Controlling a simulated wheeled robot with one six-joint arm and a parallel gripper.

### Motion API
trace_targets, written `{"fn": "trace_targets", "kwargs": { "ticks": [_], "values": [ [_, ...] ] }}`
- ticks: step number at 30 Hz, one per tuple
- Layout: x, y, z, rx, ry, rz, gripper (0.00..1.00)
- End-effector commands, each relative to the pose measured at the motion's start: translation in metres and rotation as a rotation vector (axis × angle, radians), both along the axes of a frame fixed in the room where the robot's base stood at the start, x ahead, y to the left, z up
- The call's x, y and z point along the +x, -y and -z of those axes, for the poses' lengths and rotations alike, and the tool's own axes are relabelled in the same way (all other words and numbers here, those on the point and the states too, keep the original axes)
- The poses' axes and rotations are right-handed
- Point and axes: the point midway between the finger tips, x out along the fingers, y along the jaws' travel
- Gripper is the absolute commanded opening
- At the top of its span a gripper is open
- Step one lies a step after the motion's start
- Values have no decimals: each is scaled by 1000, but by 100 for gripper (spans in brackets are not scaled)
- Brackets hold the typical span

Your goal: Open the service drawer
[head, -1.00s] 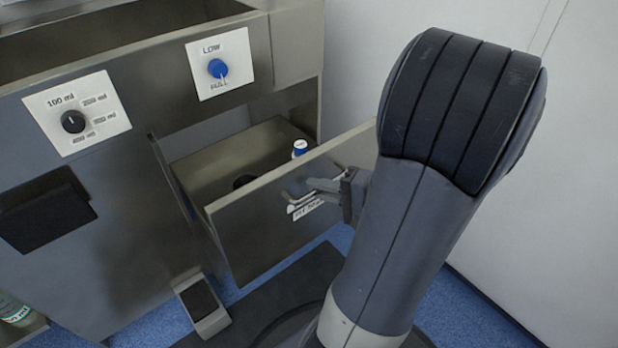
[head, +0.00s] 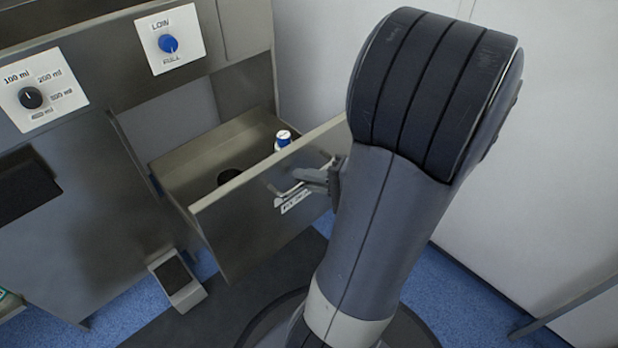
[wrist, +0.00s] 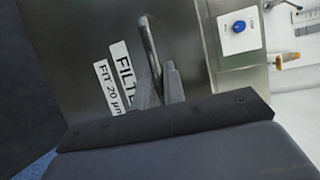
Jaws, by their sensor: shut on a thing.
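The service drawer (head: 245,232) stands pulled out of the steel cabinet in the head view, its inside visible from above. A bottle with a blue and white cap (head: 283,139) and a dark round thing (head: 229,176) are inside it. My gripper (head: 303,183) is shut on the drawer's bar handle (head: 287,193), just above a white label. In the wrist view, the gripper fingers (wrist: 160,88) close around the metal handle (wrist: 150,48), beside labels reading "FILT…" and "FIT 20 µm". My arm hides the drawer's right end in the head view.
The cabinet front carries a blue knob (head: 168,43) and a black knob (head: 31,97). A pedal-like box (head: 177,280) stands on the floor left of the drawer. A pale wall (head: 540,150) rises at the right.

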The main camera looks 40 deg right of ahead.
Motion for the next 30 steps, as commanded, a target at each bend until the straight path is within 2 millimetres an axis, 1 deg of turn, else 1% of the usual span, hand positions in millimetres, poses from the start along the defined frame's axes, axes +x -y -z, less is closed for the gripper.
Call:
{"fn": "trace_targets", "kwargs": {
  "ticks": [1,9,10,12,13,23,26,30],
  "values": [
    [0,1,-4,-2,9,2,0],
    [1,1,-4,-2,9,2,0],
    [1,1,-4,-2,9,2,12],
    [1,1,-4,-2,8,2,18],
    [0,1,-3,-2,8,2,19],
    [-3,3,-3,-1,4,3,19],
    [-10,6,-4,-1,3,5,19],
    [-27,14,-9,-1,3,7,19]
  ]
}}
